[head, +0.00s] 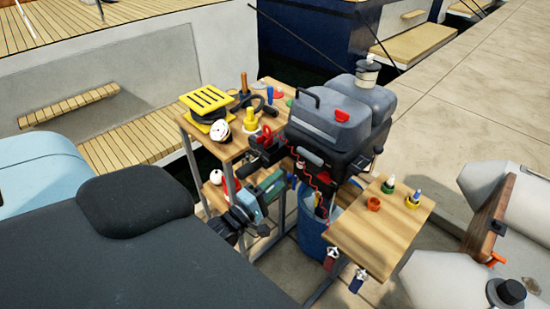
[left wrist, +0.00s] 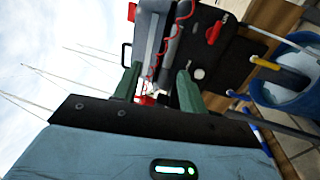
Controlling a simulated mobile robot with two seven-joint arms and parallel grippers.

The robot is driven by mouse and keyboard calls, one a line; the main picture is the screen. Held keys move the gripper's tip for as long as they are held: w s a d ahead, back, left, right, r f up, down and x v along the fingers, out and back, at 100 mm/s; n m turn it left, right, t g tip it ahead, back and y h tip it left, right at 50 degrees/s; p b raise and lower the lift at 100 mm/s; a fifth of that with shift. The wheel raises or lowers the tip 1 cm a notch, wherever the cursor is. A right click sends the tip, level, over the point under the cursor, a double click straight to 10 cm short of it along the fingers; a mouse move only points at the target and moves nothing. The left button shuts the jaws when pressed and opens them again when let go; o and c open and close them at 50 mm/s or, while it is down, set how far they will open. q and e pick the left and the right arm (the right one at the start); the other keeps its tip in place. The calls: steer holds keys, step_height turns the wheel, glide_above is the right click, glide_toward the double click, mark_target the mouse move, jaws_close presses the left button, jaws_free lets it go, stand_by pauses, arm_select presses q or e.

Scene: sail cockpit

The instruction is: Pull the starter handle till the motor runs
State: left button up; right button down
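The outboard motor (head: 345,115) has a grey top and black lower body and stands between the wooden shelves. A small pale grip-like part (head: 309,156) shows on its near face; I cannot tell surely whether this is the starter handle. My left gripper (head: 272,184), teal with green fingers, is in front of the motor's near side. In the left wrist view its two fingers (left wrist: 157,88) are apart, with the motor (left wrist: 170,40) beyond them. A small red and white part shows between the fingertips, with no clear contact. My right gripper is not in view.
A red coiled cord (left wrist: 157,55) hangs by the motor. A blue bucket (head: 315,235) stands below it. The right shelf (head: 378,235) holds small fittings. A grey inflatable boat (head: 440,280) lies right.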

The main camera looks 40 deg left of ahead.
arm_select(q)
steer(key=b+v, duration=0.1)
steer(key=v, duration=0.6)
steer(key=shift+s, duration=0.45)
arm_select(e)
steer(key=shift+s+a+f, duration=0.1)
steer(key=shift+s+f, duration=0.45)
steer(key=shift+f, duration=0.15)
